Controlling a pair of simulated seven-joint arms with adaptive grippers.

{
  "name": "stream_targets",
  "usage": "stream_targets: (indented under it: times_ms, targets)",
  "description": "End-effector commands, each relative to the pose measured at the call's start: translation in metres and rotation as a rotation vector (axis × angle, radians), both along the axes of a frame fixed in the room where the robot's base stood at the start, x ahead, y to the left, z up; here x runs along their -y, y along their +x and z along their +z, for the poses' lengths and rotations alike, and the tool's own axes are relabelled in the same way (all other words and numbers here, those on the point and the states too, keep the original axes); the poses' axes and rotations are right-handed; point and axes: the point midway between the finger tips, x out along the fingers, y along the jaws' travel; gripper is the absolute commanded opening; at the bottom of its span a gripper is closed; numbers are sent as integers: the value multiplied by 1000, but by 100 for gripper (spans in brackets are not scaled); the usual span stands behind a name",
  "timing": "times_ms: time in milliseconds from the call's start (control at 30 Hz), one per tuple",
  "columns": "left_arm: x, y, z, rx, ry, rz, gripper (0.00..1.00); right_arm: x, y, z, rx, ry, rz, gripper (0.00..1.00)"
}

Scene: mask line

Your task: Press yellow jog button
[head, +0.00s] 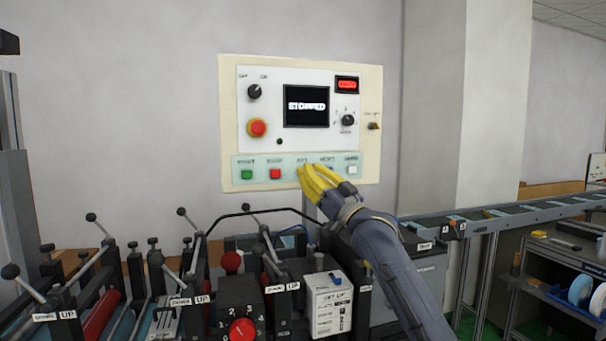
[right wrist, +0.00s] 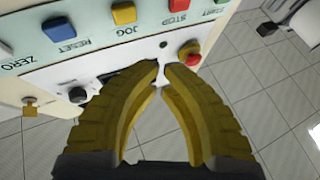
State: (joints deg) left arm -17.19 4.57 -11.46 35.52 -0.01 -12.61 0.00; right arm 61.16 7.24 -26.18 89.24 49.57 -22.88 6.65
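The yellow jog button (right wrist: 123,13) sits under the JOG label in the control panel's button row, between the red stop button (head: 275,174) and the blue reset button (right wrist: 66,27). In the head view my right gripper's yellow fingers overlap the jog button's spot, so button and fingertip are hard to separate. My right gripper (right wrist: 162,66) is empty, with its fingertips together. In the wrist view the fingertips lie apart from the jog button in the picture. I cannot tell whether they touch the panel. My left gripper is not in view.
The panel (head: 229,110) also carries a red emergency knob (head: 257,128), a STOPPED screen (head: 306,106), a green start button (head: 246,174) and a white zero button (head: 352,170). Machine levers (head: 195,225) and a black dial box (head: 240,310) stand below. A conveyor (head: 500,217) runs right.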

Motion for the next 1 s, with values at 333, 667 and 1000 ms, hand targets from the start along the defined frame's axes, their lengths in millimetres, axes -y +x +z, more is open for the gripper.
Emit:
stream_targets:
  times_ms: [333,667,1000]
  targets:
    - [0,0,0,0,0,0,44,-13,36,1,1,-2,2,0]
    - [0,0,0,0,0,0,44,-17,52,1,1,-1,0,0]
    - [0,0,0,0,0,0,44,-17,53,1,1,0,-1,0]
